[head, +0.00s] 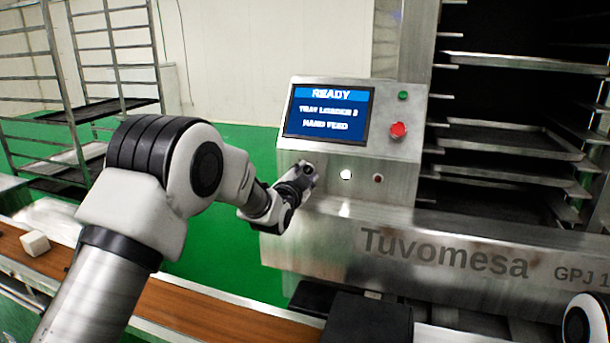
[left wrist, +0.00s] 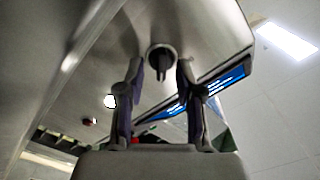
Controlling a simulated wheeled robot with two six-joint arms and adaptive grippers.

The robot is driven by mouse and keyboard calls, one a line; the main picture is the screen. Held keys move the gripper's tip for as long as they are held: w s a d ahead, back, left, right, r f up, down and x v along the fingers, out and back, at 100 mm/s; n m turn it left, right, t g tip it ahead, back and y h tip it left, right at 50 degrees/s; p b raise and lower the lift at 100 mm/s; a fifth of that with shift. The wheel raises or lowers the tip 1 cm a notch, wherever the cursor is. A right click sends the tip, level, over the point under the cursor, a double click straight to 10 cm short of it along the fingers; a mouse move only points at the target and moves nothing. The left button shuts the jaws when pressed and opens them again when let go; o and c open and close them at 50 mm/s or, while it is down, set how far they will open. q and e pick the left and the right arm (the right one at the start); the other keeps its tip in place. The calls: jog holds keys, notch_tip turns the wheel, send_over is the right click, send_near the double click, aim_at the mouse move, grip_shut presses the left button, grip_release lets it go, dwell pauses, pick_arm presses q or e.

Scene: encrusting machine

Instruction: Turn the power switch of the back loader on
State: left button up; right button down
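The power switch is a dark rotary knob (left wrist: 160,62) on a round base, seen in the left wrist view on the metal control panel (head: 415,175). In the head view the knob is hidden behind my left gripper (head: 304,178), at the panel's lower left. In the left wrist view my left gripper (left wrist: 160,75) is open, with one finger on each side of the knob and gaps between. I cannot tell how far the fingertips are from the panel. The screen (head: 328,113) is lit and reads READY. My right gripper is out of view.
A lit white button (head: 346,175) and a small red one (head: 378,179) sit right of my left gripper. A red stop button (head: 398,130) and a green button (head: 403,95) are higher. Tray shelves (head: 510,140) stand right; a conveyor (head: 190,322) runs below my arm.

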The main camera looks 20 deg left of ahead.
pick_arm(q)
jog(key=s, duration=1.2)
jog(key=shift+a, duration=0.2)
